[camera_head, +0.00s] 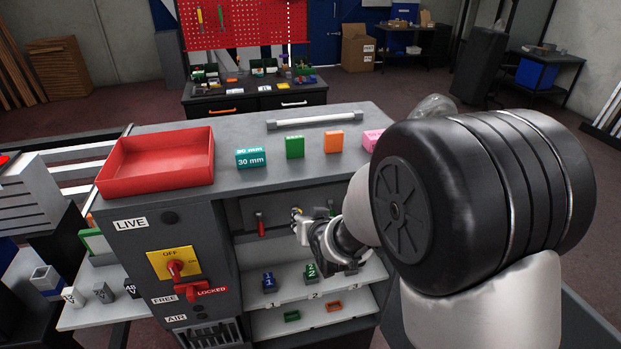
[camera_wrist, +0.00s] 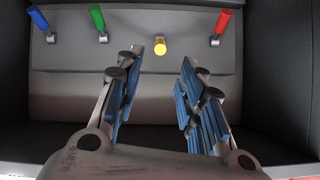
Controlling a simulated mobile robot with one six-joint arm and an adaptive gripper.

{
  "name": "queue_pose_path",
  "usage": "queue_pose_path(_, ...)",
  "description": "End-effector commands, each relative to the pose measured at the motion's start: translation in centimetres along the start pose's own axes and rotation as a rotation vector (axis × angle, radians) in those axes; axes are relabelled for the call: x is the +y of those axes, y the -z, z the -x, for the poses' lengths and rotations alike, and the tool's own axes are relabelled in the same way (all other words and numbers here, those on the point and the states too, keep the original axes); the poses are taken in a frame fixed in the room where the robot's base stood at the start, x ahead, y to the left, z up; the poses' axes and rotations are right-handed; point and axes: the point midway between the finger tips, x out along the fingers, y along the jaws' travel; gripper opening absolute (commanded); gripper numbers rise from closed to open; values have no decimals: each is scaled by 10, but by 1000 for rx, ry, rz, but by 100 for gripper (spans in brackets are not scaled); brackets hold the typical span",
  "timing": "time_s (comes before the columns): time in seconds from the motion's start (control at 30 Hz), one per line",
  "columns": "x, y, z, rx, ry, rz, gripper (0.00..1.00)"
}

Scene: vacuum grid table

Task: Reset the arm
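My gripper (camera_head: 312,228) reaches into the upper open bay of the grey cabinet (camera_head: 225,262). In the wrist view my gripper (camera_wrist: 163,60) is open, its blue-padded fingers apart with nothing between them. Beyond the fingers a back panel carries a blue lever (camera_wrist: 38,19), a green lever (camera_wrist: 98,19), a yellow one (camera_wrist: 160,47) seen end-on, and a red lever (camera_wrist: 223,21). The red lever also shows in the head view (camera_head: 261,226). My arm hides the cabinet's right side.
Blue (camera_head: 269,282) and green (camera_head: 311,271) numbered blocks stand on the shelf below my gripper. The cabinet top holds a red tray (camera_head: 155,176), a teal 30 mm block (camera_head: 251,158), a green block (camera_head: 294,147) and an orange block (camera_head: 333,142). A red switch handle (camera_head: 190,290) projects from the front.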

Motion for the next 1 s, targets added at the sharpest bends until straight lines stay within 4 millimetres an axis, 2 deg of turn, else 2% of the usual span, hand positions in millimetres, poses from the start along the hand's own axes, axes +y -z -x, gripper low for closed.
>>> queue_pose_path(0.13, 4, 4, 8, -8, -9, 0, 36)
queue_pose_path(0.23, 14, 12, 30, -39, -34, 1, 36)
queue_pose_path(0.37, 36, 18, 84, -115, -85, 4, 36)
queue_pose_path(0.47, 52, 12, 133, -187, -127, 5, 36)
queue_pose_path(0.63, 73, -15, 218, -313, -185, -1, 36)
queue_pose_path(0.8, 84, -58, 297, -438, -229, -13, 36)
queue_pose_path(0.9, 85, -83, 332, -497, -244, -21, 36)
queue_pose_path(1.0, 85, -102, 354, -540, -253, -27, 36)
